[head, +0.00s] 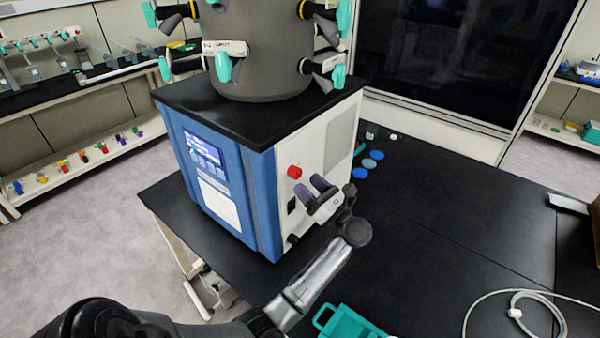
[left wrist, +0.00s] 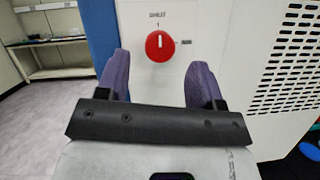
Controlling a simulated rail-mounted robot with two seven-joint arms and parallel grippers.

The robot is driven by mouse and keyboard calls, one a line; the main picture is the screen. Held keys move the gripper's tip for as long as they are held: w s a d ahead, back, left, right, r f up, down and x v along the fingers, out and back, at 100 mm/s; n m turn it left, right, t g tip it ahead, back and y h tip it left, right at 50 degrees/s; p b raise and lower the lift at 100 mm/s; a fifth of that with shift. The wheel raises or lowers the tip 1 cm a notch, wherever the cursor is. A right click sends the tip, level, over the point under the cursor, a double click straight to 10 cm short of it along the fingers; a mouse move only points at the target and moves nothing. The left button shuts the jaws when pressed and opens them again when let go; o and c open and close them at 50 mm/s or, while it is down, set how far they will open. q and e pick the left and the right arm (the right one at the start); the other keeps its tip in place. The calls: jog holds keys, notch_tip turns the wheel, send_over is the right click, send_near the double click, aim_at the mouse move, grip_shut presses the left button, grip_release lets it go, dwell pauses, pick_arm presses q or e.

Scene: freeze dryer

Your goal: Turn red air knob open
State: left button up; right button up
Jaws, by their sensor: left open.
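The red air knob (head: 294,172) is on the white side panel of the blue and white freeze dryer (head: 260,190). In the left wrist view the red knob (left wrist: 159,46) is round, with its white pointer line up toward a label above it. My left gripper (head: 312,190) is open in front of that panel, just right of and below the knob in the head view. In the left wrist view its two purple fingers (left wrist: 158,80) stand apart on either side, below the knob, with nothing between them. I cannot tell the exact gap to the panel. My right gripper is not in view.
The freeze dryer stands on a black table (head: 440,220). Blue discs (head: 368,164) lie behind my left arm. A teal tray (head: 350,323) is at the front, and a coiled white tube (head: 520,310) lies at the right. The table's middle right is clear.

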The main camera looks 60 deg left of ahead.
aim_at(299, 175)
pick_arm(q)
jog(key=shift+p+x, duration=0.35)
jog(key=shift+x, duration=1.7)
jog(key=c, duration=0.9)
